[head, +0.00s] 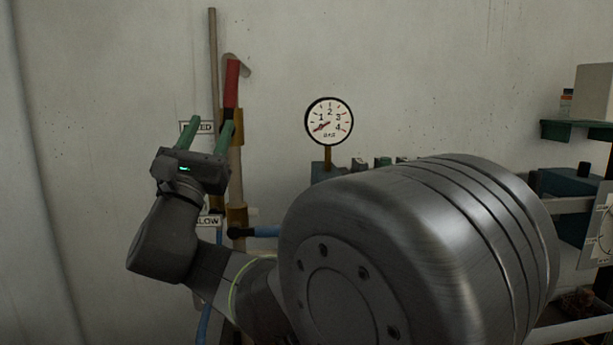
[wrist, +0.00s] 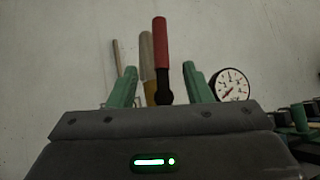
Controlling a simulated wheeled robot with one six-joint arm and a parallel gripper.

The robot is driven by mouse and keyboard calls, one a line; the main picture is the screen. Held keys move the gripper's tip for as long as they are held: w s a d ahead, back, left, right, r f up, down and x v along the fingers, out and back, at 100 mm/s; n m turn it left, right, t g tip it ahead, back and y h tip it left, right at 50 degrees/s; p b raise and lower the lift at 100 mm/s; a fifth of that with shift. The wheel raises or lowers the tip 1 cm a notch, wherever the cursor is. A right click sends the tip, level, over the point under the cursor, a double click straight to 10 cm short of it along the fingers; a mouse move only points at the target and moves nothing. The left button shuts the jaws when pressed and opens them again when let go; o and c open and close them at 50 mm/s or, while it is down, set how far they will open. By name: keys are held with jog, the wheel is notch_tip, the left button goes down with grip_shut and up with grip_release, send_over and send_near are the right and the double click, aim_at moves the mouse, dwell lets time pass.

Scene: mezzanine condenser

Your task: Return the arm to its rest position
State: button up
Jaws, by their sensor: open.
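My gripper (head: 209,132) is raised in front of the wall at the left of the head view, its two green fingers spread apart and empty. In the wrist view, my gripper (wrist: 160,88) shows its green fingers on either side of a lever with a red handle (wrist: 160,45), which stands upright beyond them. The lever's red handle also shows in the head view (head: 232,82), just above the fingertips. Whether the fingers touch the lever I cannot tell. My arm's large metal link fills the lower middle of the head view.
A round pressure gauge (head: 329,121) is right of the lever, its needle pointing low left. Pipes and a blue-handled valve (head: 255,232) are near my arm. Two labels, partly hidden, are behind my gripper. A green shelf (head: 577,131) holds items at the right. The upper wall is clear.

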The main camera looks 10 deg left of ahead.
aim_at(234, 87)
jog(key=p+x, duration=0.1)
jog(key=x, duration=1.1)
jog(key=shift+w+r, duration=0.2)
jog(key=shift+w, duration=0.05)
jog(key=d+b+v, duration=0.1)
jog(key=v, duration=1.3)
jog(key=x, duration=0.4)
jog(key=p+x, duration=0.1)
jog(key=x, duration=0.4)
jog(key=a+x, duration=0.1)
jog(key=x, duration=0.4)
jog(key=shift+r+p, duration=0.1)
jog(key=shift+p, duration=0.2)
jog(key=shift+w+d+f+m+g+h, duration=0.1)
jog(key=shift+d+m+g+h, duration=0.1)
jog(key=shift+m+h, duration=0.4)
jog(key=shift+d+f+m+g+h, duration=0.1)
jog(key=shift+d+m+h, duration=0.1)
jog(key=shift+m+h, duration=0.4)
